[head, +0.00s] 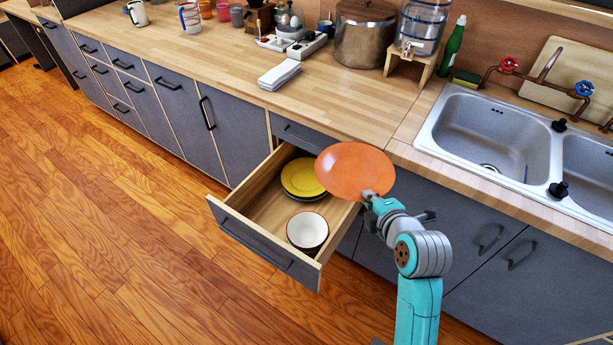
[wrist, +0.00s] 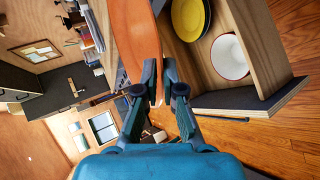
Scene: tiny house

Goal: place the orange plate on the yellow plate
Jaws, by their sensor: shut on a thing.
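The orange plate (head: 352,170) is in the air over the right side of the open drawer in the head view. My gripper (head: 370,194) is shut on its near rim. The wrist view shows the orange plate (wrist: 136,42) between the two fingers of my gripper (wrist: 156,85). The yellow plate (head: 300,178) lies on top of a small stack inside the drawer, at its back, left of the orange plate. The yellow plate also shows in the wrist view (wrist: 188,18).
The open wooden drawer (head: 254,207) also holds a white bowl with a red rim (head: 307,230) near its front. The counter (head: 340,110) above carries a large pot (head: 364,35) and a white stack (head: 280,75). A sink (head: 485,135) is at the right.

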